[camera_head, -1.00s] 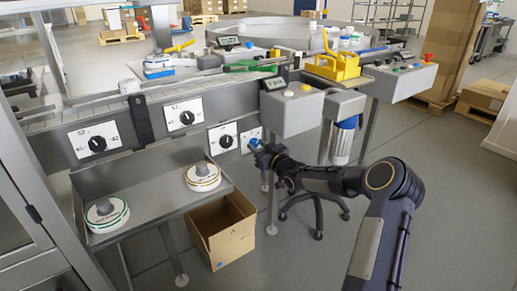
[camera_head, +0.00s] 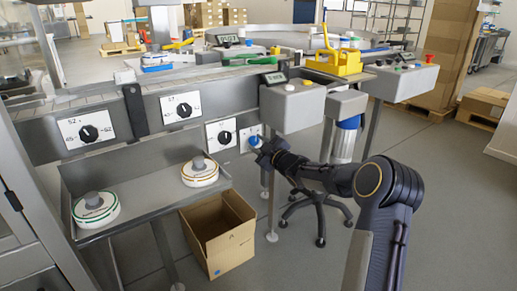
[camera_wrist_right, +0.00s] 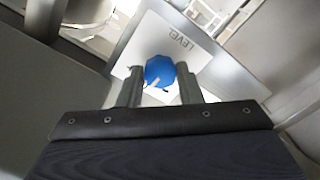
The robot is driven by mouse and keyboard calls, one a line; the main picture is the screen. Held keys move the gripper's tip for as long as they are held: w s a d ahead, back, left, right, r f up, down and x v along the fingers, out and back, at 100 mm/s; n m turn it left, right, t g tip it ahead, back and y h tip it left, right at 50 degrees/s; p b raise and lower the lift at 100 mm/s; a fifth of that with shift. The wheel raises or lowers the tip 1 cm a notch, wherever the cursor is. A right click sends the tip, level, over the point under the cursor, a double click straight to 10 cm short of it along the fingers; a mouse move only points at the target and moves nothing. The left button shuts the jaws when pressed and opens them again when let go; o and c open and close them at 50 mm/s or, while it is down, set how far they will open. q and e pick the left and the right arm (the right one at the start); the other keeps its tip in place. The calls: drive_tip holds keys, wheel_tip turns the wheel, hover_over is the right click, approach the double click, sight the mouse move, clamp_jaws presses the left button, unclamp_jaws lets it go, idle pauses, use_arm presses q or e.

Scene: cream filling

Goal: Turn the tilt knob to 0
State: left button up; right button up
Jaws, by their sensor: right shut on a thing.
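Several dial plates sit along the front of the grey machine. Three carry black knobs: far left (camera_head: 88,133), middle (camera_head: 183,109) and right (camera_head: 224,138). Their names are too small to read. A fourth plate at the right end holds a blue knob (camera_head: 255,140), partly hidden by my gripper. I cannot read the knob's setting. My left gripper is out of view.
A grey control box (camera_head: 293,106) overhangs just right of the blue knob. A steel tray (camera_head: 150,190) with two round weights is below the dials. An open cardboard box (camera_head: 232,244) and a stool base (camera_head: 318,207) stand on the floor below.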

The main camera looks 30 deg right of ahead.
idle(0.3)
drive_tip(key=o, duration=1)
drive_tip(key=s, duration=0.2)
drive_tip(key=s+p, duration=0.1)
drive_tip(key=s, duration=0.4)
drive_tip(key=shift+s+d, duration=0.3)
drive_tip(key=shift+s, duration=0.1)
